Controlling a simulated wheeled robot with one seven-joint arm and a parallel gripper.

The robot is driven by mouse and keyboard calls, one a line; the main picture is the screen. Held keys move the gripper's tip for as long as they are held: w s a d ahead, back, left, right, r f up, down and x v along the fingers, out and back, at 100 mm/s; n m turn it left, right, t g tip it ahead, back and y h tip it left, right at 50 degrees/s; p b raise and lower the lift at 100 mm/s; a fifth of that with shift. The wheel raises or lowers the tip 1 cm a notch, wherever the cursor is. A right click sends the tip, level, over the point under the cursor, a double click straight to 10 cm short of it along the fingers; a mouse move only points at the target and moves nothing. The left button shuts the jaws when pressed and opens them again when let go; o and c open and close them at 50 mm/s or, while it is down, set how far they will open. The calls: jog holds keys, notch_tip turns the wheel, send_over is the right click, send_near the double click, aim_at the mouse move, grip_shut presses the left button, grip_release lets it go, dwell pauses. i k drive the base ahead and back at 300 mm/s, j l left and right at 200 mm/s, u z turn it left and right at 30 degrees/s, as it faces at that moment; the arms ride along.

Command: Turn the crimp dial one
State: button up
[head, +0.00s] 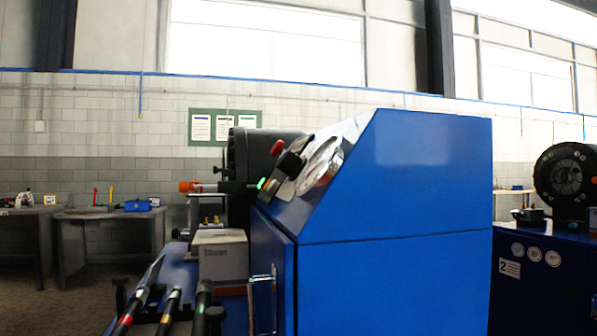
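A blue crimping machine (395,215) stands in the middle of the head view, seen from its side. Its slanted control panel is seen at a steep angle. On the panel are a round silver-rimmed dial face (322,165), a black knob-like part (290,164), a red button (277,147) and a green button (262,183). Which part is the crimp dial, and its setting, cannot be read. A dark round crimping head (270,150) sits behind the panel, with an orange-tipped part (190,187) sticking out left. My gripper is not in view.
A labelled grey box (221,254) and several hoses or tool handles (170,310) are at the machine's front left. A metal handle (262,300) projects from its door. Another crimper (567,180) stands at right, workbenches (108,235) at far left.

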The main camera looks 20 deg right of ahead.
aim_at(289, 163)
jog(key=k+j+z, duration=0.15)
jog(key=k+j, duration=0.3)
jog(key=j+z, duration=0.15)
jog(key=j, duration=0.35)
jog(key=k+j+z, duration=0.15)
jog(key=j, duration=0.35)
jog(key=j+z, duration=0.15)
jog(key=j, duration=0.35)
jog(key=k+j+z, duration=0.15)
jog(key=j, duration=0.3)
jog(key=i+j+z, duration=0.1)
jog(key=j, duration=0.35)
jog(key=i+j+z, duration=0.1)
jog(key=j, duration=0.4)
jog(key=i+j, duration=0.15)
jog(key=j, duration=0.35)
jog(key=i+z, duration=0.05)
